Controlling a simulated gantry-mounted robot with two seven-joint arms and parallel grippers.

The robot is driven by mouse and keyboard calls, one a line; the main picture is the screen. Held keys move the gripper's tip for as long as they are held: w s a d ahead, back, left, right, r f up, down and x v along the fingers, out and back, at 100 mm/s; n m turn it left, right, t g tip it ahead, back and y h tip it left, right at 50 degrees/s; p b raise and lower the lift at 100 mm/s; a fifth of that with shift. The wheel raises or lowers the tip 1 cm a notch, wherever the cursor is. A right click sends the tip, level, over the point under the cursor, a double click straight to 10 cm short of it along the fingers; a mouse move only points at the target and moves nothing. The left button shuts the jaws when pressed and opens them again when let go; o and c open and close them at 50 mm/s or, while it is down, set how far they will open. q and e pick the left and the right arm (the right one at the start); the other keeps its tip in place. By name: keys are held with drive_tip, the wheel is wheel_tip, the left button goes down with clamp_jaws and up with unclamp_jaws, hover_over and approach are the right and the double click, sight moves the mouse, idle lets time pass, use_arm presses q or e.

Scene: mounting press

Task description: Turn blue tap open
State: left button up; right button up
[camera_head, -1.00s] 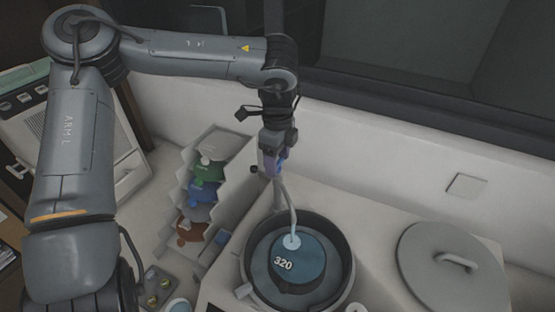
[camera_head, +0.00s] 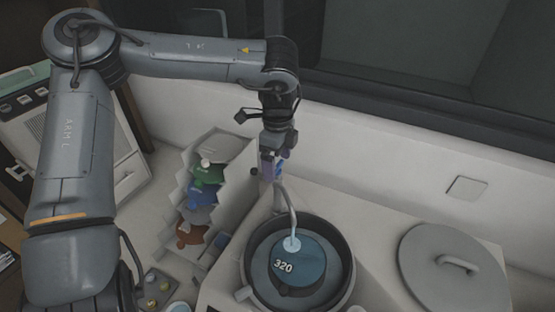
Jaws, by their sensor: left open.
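My left gripper (camera_head: 270,172) points down behind the round basin, at the top of the curved spout (camera_head: 291,212). Its fingers are small in the picture and partly overlap the tap area. A small patch of the blue tap (camera_head: 279,171) shows beside the fingers; the rest is hidden by the gripper. I cannot tell whether the fingers touch it. A pale stream runs from the spout onto a dark blue disc marked 320 (camera_head: 310,267) inside the basin (camera_head: 349,262). My right gripper is not in view.
A round grey lid (camera_head: 430,275) with a handle lies on the white counter at the right. A stepped rack (camera_head: 230,150) with green, blue and brown pieces stands left of the basin. A white wall (camera_head: 400,150) rises close behind the gripper.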

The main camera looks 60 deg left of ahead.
sight(277, 166)
use_arm(q)
wheel_tip(277, 166, up, 11)
idle(0.7)
drive_tip(key=shift+f, duration=0.1)
